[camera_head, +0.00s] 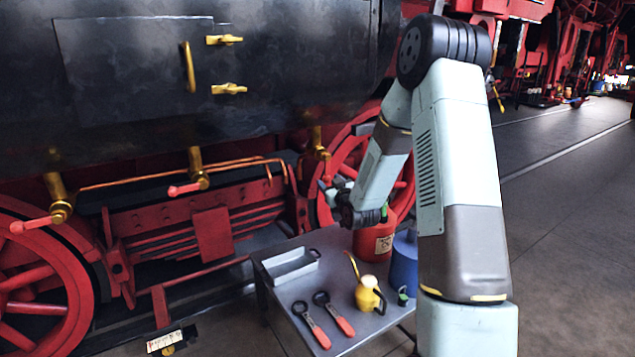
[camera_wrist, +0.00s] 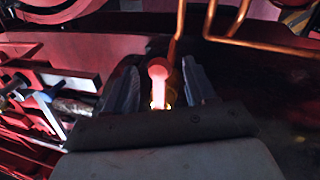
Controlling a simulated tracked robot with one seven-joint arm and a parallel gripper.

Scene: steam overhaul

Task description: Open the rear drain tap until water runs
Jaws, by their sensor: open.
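Brass drain taps hang under the dark boiler in the head view. The left tap (camera_head: 58,205) and the middle tap (camera_head: 197,168) have red lever handles pointing left. The right tap (camera_head: 317,145) shows its brass body, and I cannot make out its handle there. My gripper (camera_head: 332,190) is just below the right tap, in front of a red wheel, small and partly hidden by my arm. In the wrist view my gripper (camera_wrist: 162,75) is open. A red tap handle (camera_wrist: 158,80) stands between its two fingers, with a brass glint at its base; contact cannot be told.
A grey work table (camera_head: 300,290) below holds an empty metal tray (camera_head: 290,265), two red-handled tools (camera_head: 335,315), a yellow oil can (camera_head: 369,295), a red bucket (camera_head: 378,240) and a blue container (camera_head: 404,262). Copper pipes (camera_wrist: 262,45) run close beside my gripper. Open floor lies at right.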

